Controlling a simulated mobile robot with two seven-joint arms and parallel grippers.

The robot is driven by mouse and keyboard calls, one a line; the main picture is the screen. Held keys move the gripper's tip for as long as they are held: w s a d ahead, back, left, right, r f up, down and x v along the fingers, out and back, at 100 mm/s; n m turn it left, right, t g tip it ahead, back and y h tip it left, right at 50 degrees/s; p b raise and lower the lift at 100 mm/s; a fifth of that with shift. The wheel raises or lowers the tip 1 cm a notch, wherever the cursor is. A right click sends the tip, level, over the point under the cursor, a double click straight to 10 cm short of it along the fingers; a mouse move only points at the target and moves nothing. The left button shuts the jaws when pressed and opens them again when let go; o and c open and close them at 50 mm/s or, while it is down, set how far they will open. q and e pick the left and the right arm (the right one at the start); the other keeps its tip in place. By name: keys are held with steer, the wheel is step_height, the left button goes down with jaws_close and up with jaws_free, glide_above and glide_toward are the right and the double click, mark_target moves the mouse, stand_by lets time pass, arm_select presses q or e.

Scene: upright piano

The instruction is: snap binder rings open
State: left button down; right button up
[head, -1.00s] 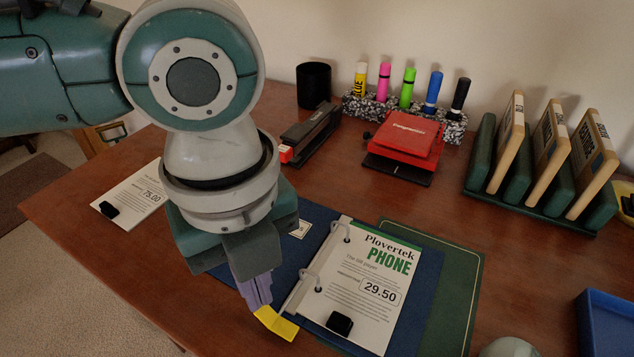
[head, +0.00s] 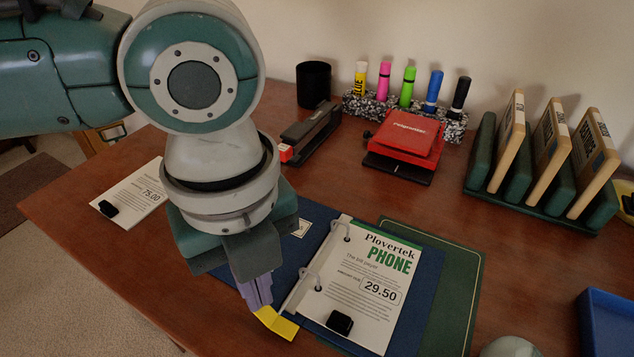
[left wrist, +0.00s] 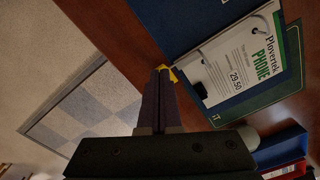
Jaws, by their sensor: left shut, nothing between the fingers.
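The blue binder (head: 425,285) lies open on the desk, and it also shows in the left wrist view (left wrist: 180,22). A white "Plovertek PHONE" sheet (head: 365,270) lies on its right side, with a black clip at the lower edge. Two metal rings show at the sheet's left edge, an upper ring (head: 340,231) and a lower ring (head: 310,279); both look like closed arcs. My left gripper (head: 272,318) is shut and empty at the binder's near end, by the yellow tab (head: 280,323). It also shows in the left wrist view (left wrist: 160,72). My arm hides much of the binder's left cover.
A green desk mat (head: 462,290) lies under the binder. A "75.00" sheet (head: 135,190) lies at left. A stapler (head: 310,132), red hole punch (head: 405,135), marker holder (head: 390,110) and file rack (head: 545,205) stand behind. A blue tray (head: 607,325) is at right.

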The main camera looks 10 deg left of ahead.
arm_select(q)
steer(key=shift+f+b, duration=0.4)
steer(key=shift+f, duration=0.35)
arm_select(e)
steer(key=shift+f, duration=0.45)
arm_select(q)
steer(key=shift+f, duration=0.1)
arm_select(e)
steer(key=shift+f, duration=0.1)
arm_select(q)
steer(key=shift+f, duration=0.25)
arm_select(e)
steer(key=shift+f, duration=0.15)
arm_select(q)
steer(key=shift+r, duration=0.1)
step_height(320, 180, up, 8)
steer(key=p, duration=0.8)
steer(key=shift+p, duration=0.3)
arm_select(e)
step_height(320, 180, up, 9)
